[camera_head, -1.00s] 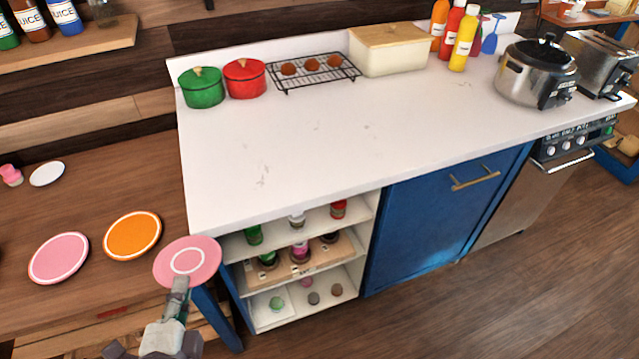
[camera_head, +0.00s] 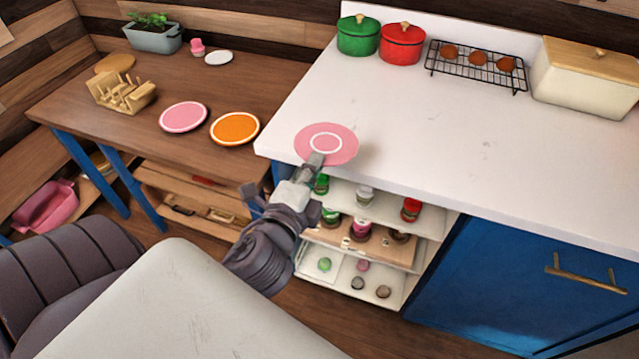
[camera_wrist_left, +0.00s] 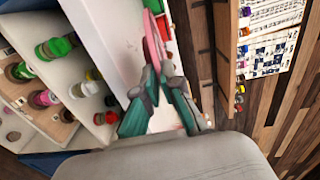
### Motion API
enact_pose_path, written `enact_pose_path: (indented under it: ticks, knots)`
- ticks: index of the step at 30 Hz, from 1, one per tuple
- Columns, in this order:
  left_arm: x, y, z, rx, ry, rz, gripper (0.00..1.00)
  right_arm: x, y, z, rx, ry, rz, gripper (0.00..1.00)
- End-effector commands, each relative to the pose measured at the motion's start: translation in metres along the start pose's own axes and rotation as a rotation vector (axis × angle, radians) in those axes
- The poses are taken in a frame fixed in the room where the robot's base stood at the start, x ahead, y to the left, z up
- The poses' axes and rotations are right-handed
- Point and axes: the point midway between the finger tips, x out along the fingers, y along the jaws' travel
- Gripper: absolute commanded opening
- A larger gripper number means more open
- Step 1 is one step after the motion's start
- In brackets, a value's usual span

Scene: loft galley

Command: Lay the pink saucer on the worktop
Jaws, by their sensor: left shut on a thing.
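The pink saucer (camera_head: 341,146), with a white ring, is held at its near edge by my left gripper (camera_head: 315,164). It overlaps the front left part of the white worktop (camera_head: 400,110) in the head view; whether it touches the top I cannot tell. In the left wrist view the saucer (camera_wrist_left: 152,42) shows nearly edge-on between the fingertips of my left gripper (camera_wrist_left: 160,72). The gripper is shut on its rim, which the fingers partly hide. My right gripper is in neither view.
A green pot (camera_head: 357,36), a red pot (camera_head: 402,43), a wire rack (camera_head: 475,68) and a bread box (camera_head: 585,80) line the worktop's back. Its middle is clear. The wooden table (camera_head: 165,85) at left holds a pink plate (camera_head: 184,117) and an orange plate (camera_head: 235,129).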

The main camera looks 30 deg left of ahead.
Motion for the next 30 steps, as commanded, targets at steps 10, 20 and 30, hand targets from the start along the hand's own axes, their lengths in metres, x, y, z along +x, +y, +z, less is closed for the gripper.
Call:
enact_pose_path:
  ticks: [10, 20, 30]
  knots:
    - [0.041, 0.022, 0.008, -0.002, -0.001, 0.004, 0.00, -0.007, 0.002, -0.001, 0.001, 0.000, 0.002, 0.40]
    - [0.043, 0.062, 0.007, 0.000, 0.000, 0.006, 0.00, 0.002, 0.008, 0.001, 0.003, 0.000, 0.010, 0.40]
    - [0.043, 0.062, 0.007, -0.002, 0.001, 0.007, 0.27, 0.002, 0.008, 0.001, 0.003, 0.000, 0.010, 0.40]
